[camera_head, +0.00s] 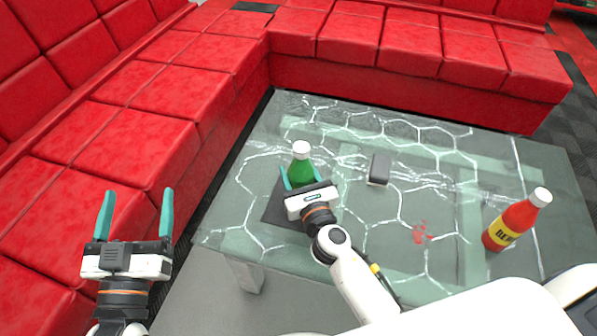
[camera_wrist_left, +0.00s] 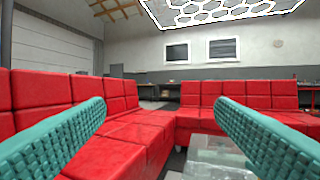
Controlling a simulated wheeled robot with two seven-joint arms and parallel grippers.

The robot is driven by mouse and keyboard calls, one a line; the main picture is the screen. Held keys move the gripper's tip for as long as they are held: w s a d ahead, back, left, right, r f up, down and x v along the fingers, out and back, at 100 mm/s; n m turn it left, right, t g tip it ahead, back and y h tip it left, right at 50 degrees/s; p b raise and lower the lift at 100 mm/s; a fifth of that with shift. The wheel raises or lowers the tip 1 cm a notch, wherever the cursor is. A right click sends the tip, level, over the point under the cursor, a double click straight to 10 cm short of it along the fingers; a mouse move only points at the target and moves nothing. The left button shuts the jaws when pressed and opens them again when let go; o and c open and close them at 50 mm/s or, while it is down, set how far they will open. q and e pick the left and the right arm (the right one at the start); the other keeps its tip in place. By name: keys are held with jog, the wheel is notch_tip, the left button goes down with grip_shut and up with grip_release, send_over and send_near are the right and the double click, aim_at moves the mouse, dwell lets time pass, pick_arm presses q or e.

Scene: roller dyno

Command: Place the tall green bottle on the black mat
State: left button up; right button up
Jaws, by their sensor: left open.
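The tall green bottle (camera_head: 301,167) with a white cap stands upright on the glass table. Its lower part is hidden behind my right gripper. The black mat (camera_head: 274,212) lies under and around that gripper, partly covered by it. The bottle is at the mat's far side; I cannot tell whether its base rests on the mat. My right gripper (camera_head: 301,179) has its teal fingers spread, one on each side of the bottle. My left gripper (camera_head: 137,215) is open and empty, beside the table, in front of the red sofa. Its fingers also frame the left wrist view.
A grey-black box (camera_head: 378,169) lies right of the bottle on the glass table (camera_head: 392,257). A red bottle with a yellow label (camera_head: 515,221) stands at the table's right. A red sofa (camera_head: 150,137) borders the left and back. The table's far part is clear.

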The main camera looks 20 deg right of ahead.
jog(key=o, duration=1.4)
